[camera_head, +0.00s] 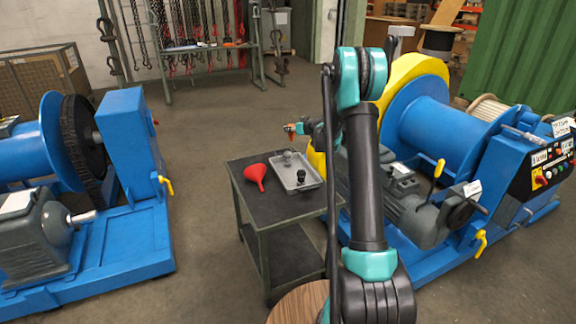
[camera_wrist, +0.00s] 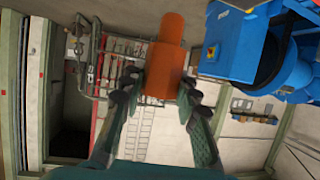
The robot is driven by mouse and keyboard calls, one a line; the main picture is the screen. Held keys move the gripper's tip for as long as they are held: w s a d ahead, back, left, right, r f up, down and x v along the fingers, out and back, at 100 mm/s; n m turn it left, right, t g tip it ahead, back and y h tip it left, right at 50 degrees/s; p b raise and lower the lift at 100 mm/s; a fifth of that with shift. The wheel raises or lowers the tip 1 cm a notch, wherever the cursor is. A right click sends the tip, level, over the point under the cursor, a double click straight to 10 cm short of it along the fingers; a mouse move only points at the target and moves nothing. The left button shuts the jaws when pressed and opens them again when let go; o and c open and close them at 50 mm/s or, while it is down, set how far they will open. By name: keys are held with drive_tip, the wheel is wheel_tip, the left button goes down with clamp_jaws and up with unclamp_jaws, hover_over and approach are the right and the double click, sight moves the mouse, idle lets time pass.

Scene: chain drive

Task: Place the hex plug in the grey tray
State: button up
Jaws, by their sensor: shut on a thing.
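My gripper (camera_wrist: 157,105) is shut on an orange-brown cylindrical piece (camera_wrist: 165,55), with one finger on each side. In the head view the gripper (camera_head: 297,128) and the orange piece (camera_head: 289,128) are above the back edge of the small table. I cannot tell whether this piece is the hex plug; no hexagonal shape is clear. The grey tray (camera_head: 309,181) lies on the table, below and slightly right of the gripper. In it are a grey rounded part (camera_head: 288,157) and a small black part (camera_head: 301,175).
A red funnel (camera_head: 256,175) lies on the dark table top (camera_head: 262,207), left of the tray. A blue winch machine (camera_head: 420,125) stands close on the right, with a grey motor (camera_head: 385,199) near the table. Another blue machine (camera_head: 130,240) stands left, with open floor between.

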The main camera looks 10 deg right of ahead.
wheel_tip(320, 180, down, 18)
drive_tip(key=shift+r, duration=0.2)
drive_tip(key=shift+f, duration=0.15)
drive_tip(key=o, duration=1.1)
